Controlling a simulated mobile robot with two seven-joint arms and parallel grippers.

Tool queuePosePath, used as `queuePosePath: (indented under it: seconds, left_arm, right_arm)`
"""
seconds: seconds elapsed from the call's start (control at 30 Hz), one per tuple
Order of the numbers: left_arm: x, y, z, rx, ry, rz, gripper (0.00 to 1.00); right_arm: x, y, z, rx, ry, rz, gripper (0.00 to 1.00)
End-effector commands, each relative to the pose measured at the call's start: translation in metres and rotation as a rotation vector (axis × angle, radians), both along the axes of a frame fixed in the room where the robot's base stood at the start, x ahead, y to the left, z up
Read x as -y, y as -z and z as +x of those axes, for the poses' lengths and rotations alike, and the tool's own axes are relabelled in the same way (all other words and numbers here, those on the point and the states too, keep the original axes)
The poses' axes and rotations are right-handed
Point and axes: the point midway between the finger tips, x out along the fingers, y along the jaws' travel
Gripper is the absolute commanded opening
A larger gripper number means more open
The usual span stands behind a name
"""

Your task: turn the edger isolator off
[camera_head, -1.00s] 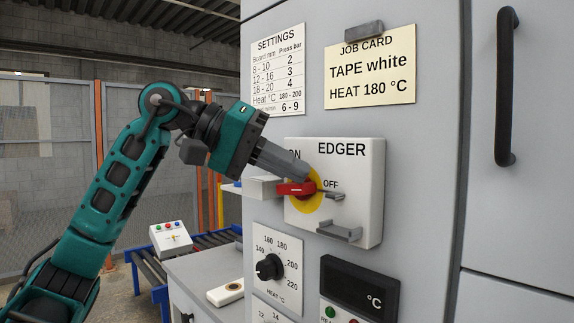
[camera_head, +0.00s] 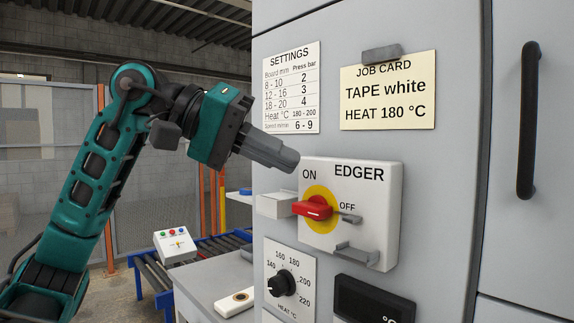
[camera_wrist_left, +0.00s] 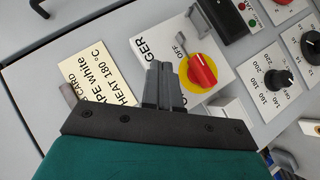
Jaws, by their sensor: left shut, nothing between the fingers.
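The edger isolator is a white box (camera_head: 385,215) with a red rotary handle (camera_head: 313,207) on a yellow disc (camera_head: 319,232). The handle lies roughly level, with its line running toward the OFF label on its right; ON is printed above. The handle also shows in the left wrist view (camera_wrist_left: 202,70). My left gripper (camera_head: 288,160) is shut and empty, up and left of the handle, apart from it in the head view. Its closed fingers (camera_wrist_left: 158,68) show beside the isolator box in the wrist view. My right gripper is not in view.
Grey brackets (camera_head: 356,255) stick out from the isolator box, and a pale block (camera_head: 274,205) projects at its left. A heat dial (camera_head: 281,283) and a dark display (camera_head: 372,300) sit below. A job card (camera_head: 388,98) and a long door handle (camera_head: 527,120) are above and right.

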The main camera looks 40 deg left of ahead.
Motion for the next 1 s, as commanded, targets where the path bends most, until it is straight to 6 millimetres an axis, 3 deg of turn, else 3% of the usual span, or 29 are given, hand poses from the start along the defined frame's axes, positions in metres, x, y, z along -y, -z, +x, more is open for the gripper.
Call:
queuePosePath:
  seconds: [0.13, 0.3, 1.0]
  left_arm:
    - [-0.001, -0.014, -0.021, 0.003, -0.002, 0.002, 0.00]
    - [-0.002, -0.020, -0.031, 0.000, -0.003, 0.001, 0.00]
    - [-0.003, -0.020, -0.031, -0.002, -0.003, 0.000, 0.00]
  right_arm:
    - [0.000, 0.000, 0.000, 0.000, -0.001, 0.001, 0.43]
    - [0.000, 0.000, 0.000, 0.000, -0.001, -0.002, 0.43]
    - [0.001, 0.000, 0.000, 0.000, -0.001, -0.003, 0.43]
